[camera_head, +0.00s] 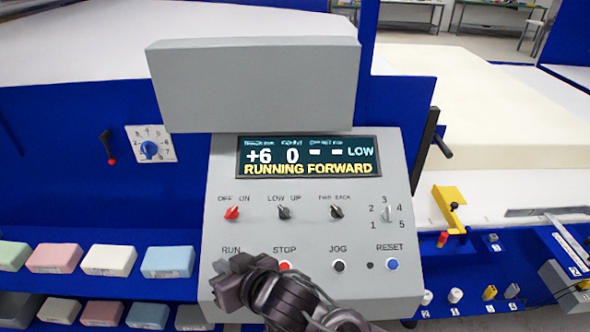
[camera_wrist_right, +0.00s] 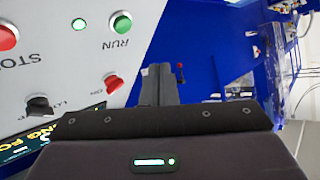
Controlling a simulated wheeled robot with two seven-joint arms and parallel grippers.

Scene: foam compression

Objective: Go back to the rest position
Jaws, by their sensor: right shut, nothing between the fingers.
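My right gripper (camera_head: 232,284) is in front of the lower left of the grey control panel (camera_head: 305,235), over the RUN button's place, and hides that button in the head view. In the right wrist view the gripper (camera_wrist_right: 158,72) is shut and empty, with the green RUN button (camera_wrist_right: 120,22) apart from it, up and to the left. The red STOP button (camera_head: 285,265) is partly covered by my wrist. The display (camera_head: 308,157) reads +6, 0, LOW and RUNNING FORWARD. My left gripper is not in view.
Foam blocks (camera_head: 110,260) stand in rows on blue shelves at the left. A dial (camera_head: 150,149) and a red-tipped lever (camera_head: 108,147) are on the blue wall. A cream foam slab (camera_head: 480,85) lies on the right bed. A yellow bracket (camera_head: 449,207) stands right of the panel.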

